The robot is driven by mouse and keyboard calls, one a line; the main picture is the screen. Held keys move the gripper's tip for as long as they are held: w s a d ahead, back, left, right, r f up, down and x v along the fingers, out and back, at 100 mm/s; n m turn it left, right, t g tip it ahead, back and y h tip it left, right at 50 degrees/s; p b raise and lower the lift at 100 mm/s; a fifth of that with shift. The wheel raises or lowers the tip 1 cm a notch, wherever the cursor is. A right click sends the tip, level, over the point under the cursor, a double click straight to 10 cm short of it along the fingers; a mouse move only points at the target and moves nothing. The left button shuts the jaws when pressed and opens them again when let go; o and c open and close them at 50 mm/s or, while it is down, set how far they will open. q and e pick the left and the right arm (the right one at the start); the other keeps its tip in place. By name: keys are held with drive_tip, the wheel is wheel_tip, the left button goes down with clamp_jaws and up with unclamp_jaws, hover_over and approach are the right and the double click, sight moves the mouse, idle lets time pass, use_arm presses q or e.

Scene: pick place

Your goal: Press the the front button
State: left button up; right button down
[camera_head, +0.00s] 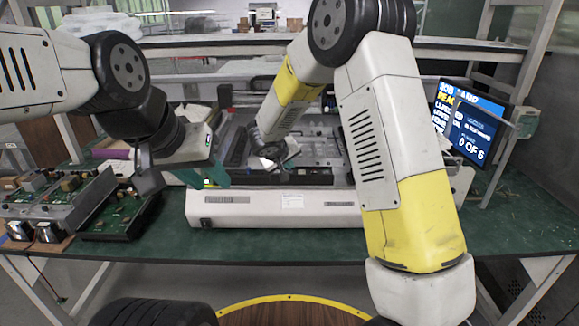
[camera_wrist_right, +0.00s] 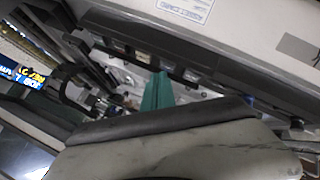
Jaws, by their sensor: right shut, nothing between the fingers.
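The white machine (camera_head: 275,215) stands on the green table in front of me, with a label and vents on its front face. My left gripper (camera_head: 212,177) has teal fingers near the machine's left front corner. Its jaw opening cannot be read at this angle.
Circuit boards and components (camera_head: 55,203) lie on the table at the left. A monitor (camera_head: 462,125) showing "0 OF 6" stands at the right. A shelf (camera_head: 215,47) spans the back. The green table (camera_head: 300,243) is clear along the machine's front.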

drive_tip(key=shift+f, duration=0.4)
idle(0.5)
drive_tip(key=shift+r, duration=3.35)
